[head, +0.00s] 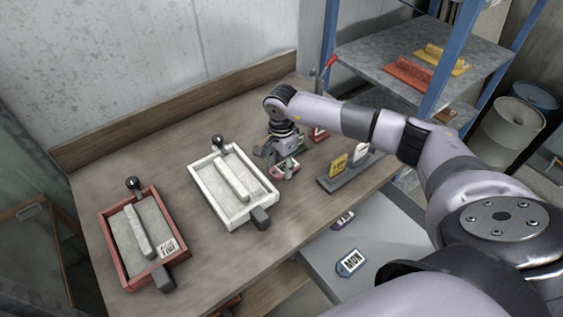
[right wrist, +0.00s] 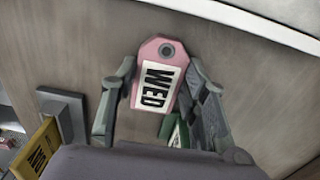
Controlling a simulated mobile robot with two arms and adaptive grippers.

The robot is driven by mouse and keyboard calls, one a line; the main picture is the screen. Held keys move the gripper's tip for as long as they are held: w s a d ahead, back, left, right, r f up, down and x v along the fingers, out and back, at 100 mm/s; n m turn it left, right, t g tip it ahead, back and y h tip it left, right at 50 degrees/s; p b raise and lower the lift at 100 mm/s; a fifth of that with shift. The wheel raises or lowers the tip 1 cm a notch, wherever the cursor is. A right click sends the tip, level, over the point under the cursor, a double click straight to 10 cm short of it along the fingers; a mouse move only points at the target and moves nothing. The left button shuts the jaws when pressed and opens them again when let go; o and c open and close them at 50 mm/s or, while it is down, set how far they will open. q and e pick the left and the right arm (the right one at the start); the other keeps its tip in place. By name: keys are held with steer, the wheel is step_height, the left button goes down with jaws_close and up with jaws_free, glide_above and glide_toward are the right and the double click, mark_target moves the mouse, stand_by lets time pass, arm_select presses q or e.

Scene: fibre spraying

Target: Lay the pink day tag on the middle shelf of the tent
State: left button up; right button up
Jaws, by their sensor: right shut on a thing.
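The pink day tag (right wrist: 164,53) reads WED and has a grey eyelet. It lies between the two fingers of my right gripper (right wrist: 163,95), which is shut on it. In the head view the pink tag (head: 278,172) shows partly under the right gripper (head: 280,160), just above or at the wooden bench, right of the white tray; I cannot tell whether it touches the bench. A blue-posted rack (head: 331,45) stands at the right, with a grey shelf (head: 372,70). I cannot tell for sure whether this is the tent. My left gripper is out of view.
A white tray (head: 196,173) and a red-framed tray (head: 104,232) lie on the bench (head: 180,245). A dark stand (head: 346,180) holds a yellow tag (head: 338,165) close to my gripper. A blue MON tag (head: 350,262) lies on a lower grey surface (head: 385,235). Barrels (head: 510,125) stand far right.

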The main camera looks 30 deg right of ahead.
steer(key=shift+f, duration=0.2)
steer(key=o, duration=0.9)
steer(key=shift+o, duration=0.2)
steer(key=shift+r, duration=0.15)
